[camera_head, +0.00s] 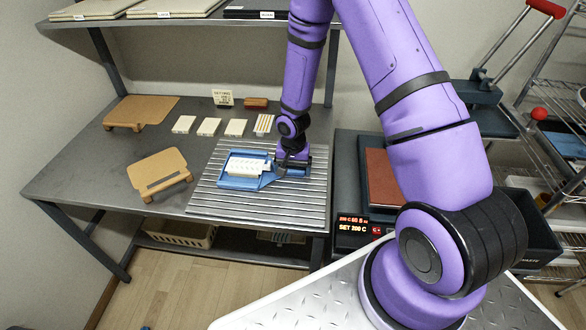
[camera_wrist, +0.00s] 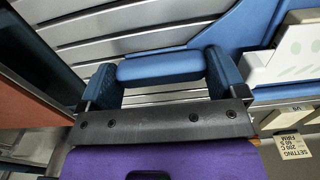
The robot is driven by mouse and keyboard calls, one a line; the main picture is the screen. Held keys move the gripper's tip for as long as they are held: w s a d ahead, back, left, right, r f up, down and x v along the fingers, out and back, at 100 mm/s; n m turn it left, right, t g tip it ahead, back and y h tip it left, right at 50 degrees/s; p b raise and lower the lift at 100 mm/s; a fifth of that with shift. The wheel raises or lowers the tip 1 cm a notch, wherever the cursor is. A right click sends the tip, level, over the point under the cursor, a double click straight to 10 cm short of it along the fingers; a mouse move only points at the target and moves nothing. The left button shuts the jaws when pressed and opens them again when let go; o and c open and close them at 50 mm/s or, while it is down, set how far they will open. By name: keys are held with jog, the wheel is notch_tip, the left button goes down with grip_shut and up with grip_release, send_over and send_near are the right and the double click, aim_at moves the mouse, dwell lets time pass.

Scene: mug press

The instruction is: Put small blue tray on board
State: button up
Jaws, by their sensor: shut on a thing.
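The small blue tray (camera_head: 227,182) is over the slatted grey metal surface on the bench, and I cannot tell if it touches the slats. A white patterned piece (camera_head: 245,166) lies in it. My gripper (camera_head: 290,172) is shut on the tray's handle at its right end. In the wrist view the blue handle (camera_wrist: 160,66) shows between my fingers, with part of the tray at the right edge. A brown board (camera_head: 158,172) lies left of the slats, and another brown board (camera_head: 140,111) lies at the back left. Which board the task names is unclear.
Several pale flat pieces (camera_head: 209,127) stand in a row behind the slats, with a small sign (camera_head: 222,97) beyond. A press with a red-brown plate (camera_head: 381,178) stands right of the slats. The slats' front part (camera_head: 260,212) is clear.

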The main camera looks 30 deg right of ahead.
jog(key=shift+f, duration=0.2)
jog(key=o, duration=0.8)
